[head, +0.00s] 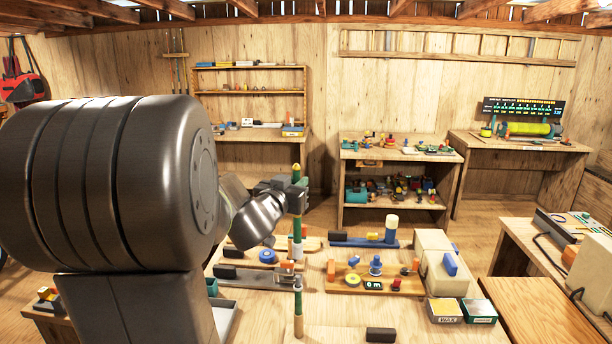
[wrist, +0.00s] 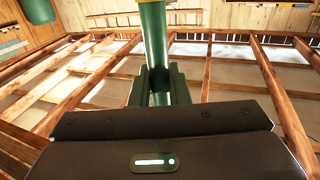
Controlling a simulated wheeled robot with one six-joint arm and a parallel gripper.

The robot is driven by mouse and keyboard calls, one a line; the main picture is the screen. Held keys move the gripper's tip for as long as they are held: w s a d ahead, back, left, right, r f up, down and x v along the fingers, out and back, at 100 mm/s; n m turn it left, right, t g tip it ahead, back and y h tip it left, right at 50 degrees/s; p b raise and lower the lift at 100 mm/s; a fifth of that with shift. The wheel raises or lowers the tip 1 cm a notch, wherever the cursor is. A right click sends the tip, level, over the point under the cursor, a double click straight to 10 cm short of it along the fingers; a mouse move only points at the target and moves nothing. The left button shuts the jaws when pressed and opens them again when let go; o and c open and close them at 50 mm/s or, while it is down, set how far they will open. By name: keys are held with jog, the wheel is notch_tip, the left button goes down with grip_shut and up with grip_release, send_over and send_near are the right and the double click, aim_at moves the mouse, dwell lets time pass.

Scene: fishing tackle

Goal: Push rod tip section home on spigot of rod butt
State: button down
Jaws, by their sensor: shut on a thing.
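The rod tip section (head: 297,228) is a green rod with a yellow top end, held upright. My gripper (head: 298,194) is shut on it below its top. In the wrist view the green tip section (wrist: 154,40) runs between the two finger pads of my gripper (wrist: 158,88). The rod butt (head: 298,302) stands upright near the front of the bench, with a green upper part and a tan grip. In the head view the tip section hangs above the butt, nearly in line with it. Whether they line up in depth, I cannot tell. The spigot is too small to make out clearly.
The wooden bench (head: 340,312) carries wooden boards with blue and yellow parts (head: 375,270), a cream box with a blue handle (head: 438,262), two small cartons (head: 445,310) and a black block (head: 380,334). The bench between butt and cartons is mostly clear.

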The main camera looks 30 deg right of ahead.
aim_at(295, 222)
jog(key=shift+r, duration=0.15)
dwell(0.3)
jog(key=shift+a+f+b, duration=0.1)
jog(key=shift+f+b, duration=2.2)
jog(key=shift+f, duration=0.65)
jog(key=shift+f+b, duration=1.35)
jog(key=shift+f, duration=0.95)
jog(key=c, duration=1.3)
grip_release()
